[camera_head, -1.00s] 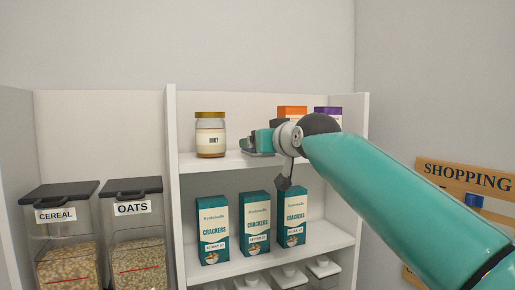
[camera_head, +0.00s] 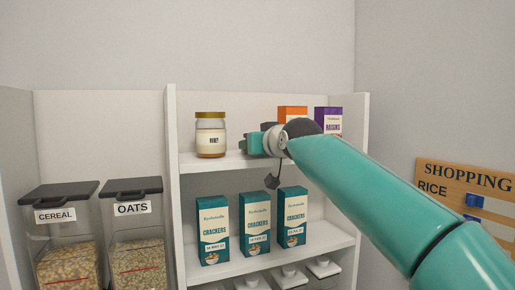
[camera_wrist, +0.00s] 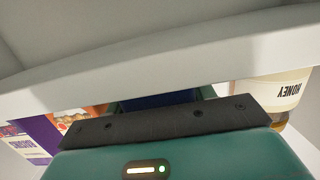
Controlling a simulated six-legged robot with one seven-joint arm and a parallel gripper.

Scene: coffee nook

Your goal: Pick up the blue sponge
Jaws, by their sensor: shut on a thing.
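My gripper (camera_head: 254,144) is at the upper shelf, between the honey jar and the boxes at the right. The wrist view is upside down and shows my gripper (camera_wrist: 160,101) shut on a dark blue thing, which looks like the blue sponge (camera_wrist: 158,99). Only a narrow strip of it shows beyond the dark bar of the gripper; the rest is hidden. The sponge cannot be made out in the head view. I cannot tell whether it touches the shelf.
The honey jar (camera_head: 210,136) stands left of my gripper. An orange box (camera_head: 292,113) and a purple raisins box (camera_head: 329,121) stand to the right. Cracker boxes (camera_head: 255,224) stand on the shelf below. Oats and cereal bins (camera_head: 137,235) are at the left.

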